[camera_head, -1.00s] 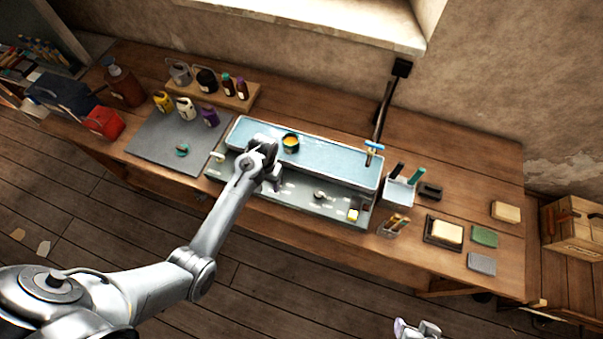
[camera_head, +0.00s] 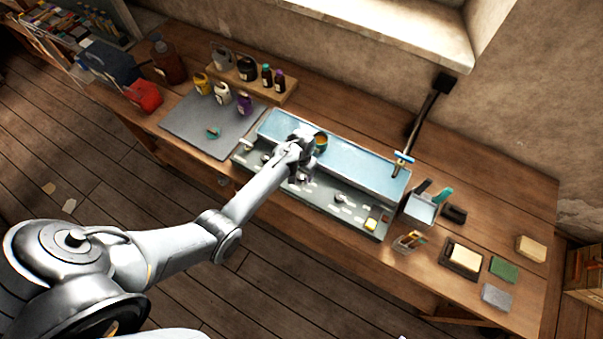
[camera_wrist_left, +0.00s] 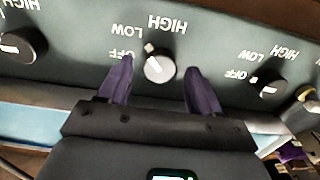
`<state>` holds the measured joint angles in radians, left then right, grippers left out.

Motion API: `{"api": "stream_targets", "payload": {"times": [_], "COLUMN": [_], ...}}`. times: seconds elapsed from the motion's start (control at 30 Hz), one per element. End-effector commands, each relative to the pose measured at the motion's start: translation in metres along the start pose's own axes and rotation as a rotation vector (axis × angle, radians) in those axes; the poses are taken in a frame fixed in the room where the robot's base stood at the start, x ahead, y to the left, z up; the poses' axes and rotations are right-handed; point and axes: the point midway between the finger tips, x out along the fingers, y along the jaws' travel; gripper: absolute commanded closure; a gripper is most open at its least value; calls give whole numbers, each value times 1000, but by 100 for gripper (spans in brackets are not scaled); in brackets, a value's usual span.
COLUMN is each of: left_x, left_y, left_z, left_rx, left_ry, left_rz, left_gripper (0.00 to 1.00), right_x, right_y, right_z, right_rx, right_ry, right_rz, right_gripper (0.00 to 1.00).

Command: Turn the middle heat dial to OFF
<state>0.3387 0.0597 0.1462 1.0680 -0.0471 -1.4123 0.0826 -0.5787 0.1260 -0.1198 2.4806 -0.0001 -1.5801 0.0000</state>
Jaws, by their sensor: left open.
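The grey control panel (camera_head: 355,212) runs along the front of the blue-topped unit on the bench. In the left wrist view, the middle heat dial (camera_wrist_left: 160,67) is a dark round knob with a light face and labels OFF, LOW and HIGH around it. Its pale marker points up and left, toward LOW. My left gripper (camera_wrist_left: 160,64) is open, with one purple finger on each side of this dial; I cannot tell whether they touch it.
Neighbouring dials show at left (camera_wrist_left: 22,45) and right (camera_wrist_left: 268,84) in the wrist view.

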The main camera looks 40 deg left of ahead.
Motion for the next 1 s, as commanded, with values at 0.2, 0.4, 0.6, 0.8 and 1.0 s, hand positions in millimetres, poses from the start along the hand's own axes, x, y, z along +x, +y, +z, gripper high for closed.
{"api": "stream_targets", "payload": {"times": [0.2,0.4,0.6,0.8,1.0], "left_x": [10,11,11,11,11], "left_y": [0,0,0,0,0], "left_z": [0,0,0,0,0], "left_rx": [0,0,0,0,-7], "left_ry": [1,2,1,1,1], "left_rz": [0,0,0,0,0], "left_gripper": [36,36,55,86,91], "right_x": [1,1,1,1,0], "right_y": [-1,-2,-2,-2,-1], "right_z": [0,0,0,1,1], "right_rx": [5,9,9,8,4], "right_ry": [0,0,0,-1,-2], "right_rz": [-4,-7,-8,-7,-4], "right_gripper": [43,43,43,43,43]}}
